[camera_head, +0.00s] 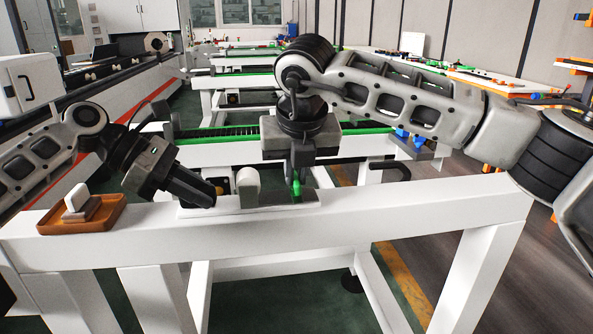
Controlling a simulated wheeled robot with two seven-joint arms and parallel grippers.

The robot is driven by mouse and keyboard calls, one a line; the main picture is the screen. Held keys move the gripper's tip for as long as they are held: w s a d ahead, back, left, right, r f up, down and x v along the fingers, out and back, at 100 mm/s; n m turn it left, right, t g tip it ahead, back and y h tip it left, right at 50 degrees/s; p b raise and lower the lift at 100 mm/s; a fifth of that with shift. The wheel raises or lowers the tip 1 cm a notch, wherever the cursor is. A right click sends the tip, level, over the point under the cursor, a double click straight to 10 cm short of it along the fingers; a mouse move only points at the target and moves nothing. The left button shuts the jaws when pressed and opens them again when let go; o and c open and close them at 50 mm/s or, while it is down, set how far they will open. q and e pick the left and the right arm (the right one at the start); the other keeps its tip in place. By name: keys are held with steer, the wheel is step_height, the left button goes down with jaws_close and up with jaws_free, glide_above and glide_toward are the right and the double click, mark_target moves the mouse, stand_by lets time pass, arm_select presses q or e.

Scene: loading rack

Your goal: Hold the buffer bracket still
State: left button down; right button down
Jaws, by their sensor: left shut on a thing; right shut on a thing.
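My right gripper (297,176) points straight down at the bracket's right part. It is shut on a small green piece (297,188), whose lower end is at the bracket. The fingers hide much of that piece.
An orange-brown tray (107,222) with a white block (76,197) and a brown piece stands on the beam at the left. The white beam (420,217) is clear to the right. A green-edged rail (215,133) runs behind, with a black handle (390,168) at its right.

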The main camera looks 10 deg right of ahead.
steer(key=c, duration=1.5)
jaws_free()
steer(key=v, duration=1.2)
arm_select(q)
steer(key=c, duration=1.1)
jaws_free()
steer(key=shift+o, duration=0.2)
